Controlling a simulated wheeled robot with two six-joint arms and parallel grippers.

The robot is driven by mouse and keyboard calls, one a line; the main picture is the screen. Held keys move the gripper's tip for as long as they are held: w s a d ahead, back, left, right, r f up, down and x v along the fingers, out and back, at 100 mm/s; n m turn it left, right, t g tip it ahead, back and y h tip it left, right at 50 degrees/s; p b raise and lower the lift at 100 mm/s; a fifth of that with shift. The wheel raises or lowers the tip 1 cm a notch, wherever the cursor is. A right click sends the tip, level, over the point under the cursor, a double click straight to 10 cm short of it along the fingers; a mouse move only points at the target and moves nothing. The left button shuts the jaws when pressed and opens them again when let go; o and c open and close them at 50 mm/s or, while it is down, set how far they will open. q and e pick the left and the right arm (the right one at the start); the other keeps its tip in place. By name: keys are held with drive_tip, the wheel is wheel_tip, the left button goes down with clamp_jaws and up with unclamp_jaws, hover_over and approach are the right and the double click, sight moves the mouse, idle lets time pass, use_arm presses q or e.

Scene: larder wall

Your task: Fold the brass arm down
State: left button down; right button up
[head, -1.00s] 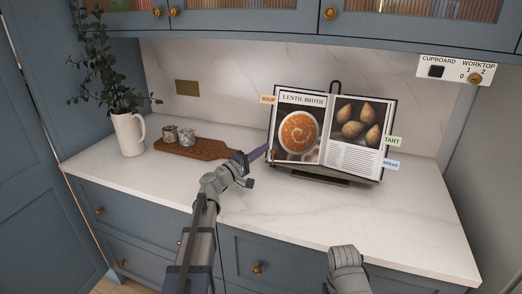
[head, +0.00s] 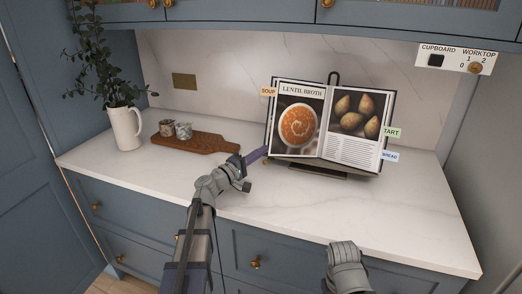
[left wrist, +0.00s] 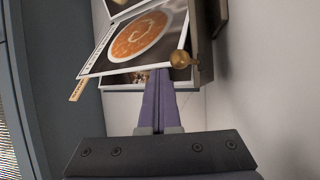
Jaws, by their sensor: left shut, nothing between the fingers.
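The open cookbook (head: 326,122) leans on a dark stand (head: 318,171) on the worktop. In the left wrist view, a round brass knob (left wrist: 184,60) shows at the stand's edge, in front of the soup page (left wrist: 140,38). I take it as the end of the brass arm; the rest of that arm is hidden or seen end-on. In the head view only a tiny brass spot shows by the book's lower left corner. My left gripper (head: 262,151), with purple fingers, is shut and empty at that corner. In the wrist view its fingertips (left wrist: 165,78) are just beside the knob; contact is unclear.
A wooden board (head: 208,143) with two small cups and a white jug (head: 127,128) with leafy stems stand on the left. Page tabs stick out from the book's sides. A switch panel (head: 455,59) is at upper right. The worktop's front right (head: 390,220) is clear.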

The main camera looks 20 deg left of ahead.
use_arm(q)
drive_tip(key=shift+s+a+f+b, duration=0.25)
drive_tip(key=shift+s+f+b, duration=0.65)
drive_tip(key=shift+f+b, duration=0.25)
drive_tip(key=shift+f, duration=0.1)
drive_tip(key=b+v, duration=0.1)
drive_tip(key=v, duration=0.7)
